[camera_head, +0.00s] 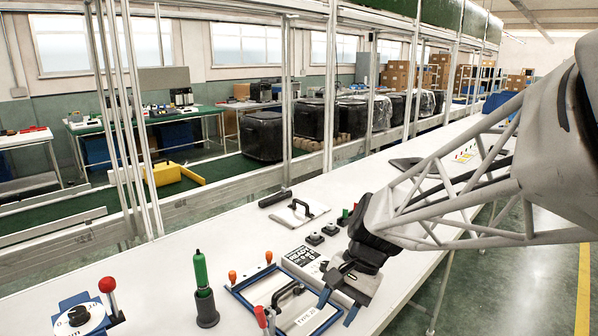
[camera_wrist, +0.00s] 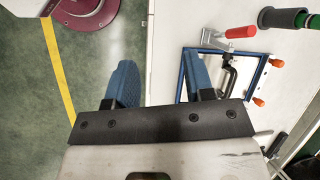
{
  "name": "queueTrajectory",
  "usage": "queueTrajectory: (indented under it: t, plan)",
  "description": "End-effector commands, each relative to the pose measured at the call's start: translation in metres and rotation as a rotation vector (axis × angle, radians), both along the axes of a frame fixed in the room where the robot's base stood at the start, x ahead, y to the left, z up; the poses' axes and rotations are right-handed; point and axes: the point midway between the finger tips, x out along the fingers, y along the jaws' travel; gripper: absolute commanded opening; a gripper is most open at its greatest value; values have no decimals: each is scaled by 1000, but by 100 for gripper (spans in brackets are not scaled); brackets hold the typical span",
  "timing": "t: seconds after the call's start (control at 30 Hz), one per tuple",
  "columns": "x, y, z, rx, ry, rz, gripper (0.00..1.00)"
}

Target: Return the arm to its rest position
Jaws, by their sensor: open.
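My gripper (camera_head: 337,308) is open and empty at the front edge of the white table, at the right side of a blue-framed fixture in the head view. In the wrist view my gripper (camera_wrist: 162,82) has its two blue fingers wide apart, with floor and the table edge between and beyond them. The left finger is over the green floor and the right one is close to the fixture in the picture. I cannot tell its exact height above the table. My arm reaches in from the right of the head view.
The blue-framed fixture (camera_head: 233,292) has orange knobs, a black handle and a red-handled clamp (camera_wrist: 240,32). A green-handled tool (camera_head: 200,270) stands in a dark holder. A red-knobbed lever (camera_head: 107,285) is at left. A black-handled plate (camera_head: 293,215) lies behind. White posts line the table's far side.

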Motion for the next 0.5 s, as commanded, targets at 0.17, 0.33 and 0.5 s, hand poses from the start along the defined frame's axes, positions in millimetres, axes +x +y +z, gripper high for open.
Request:
queueTrajectory:
  t: [0.17, 0.33, 0.5]
  plan:
    - [-30, -26, 13, -77, -127, 79, 48]
    - [-58, -50, 23, -155, -243, 160, 48]
    - [-85, -72, 30, -240, -351, 241, 48]
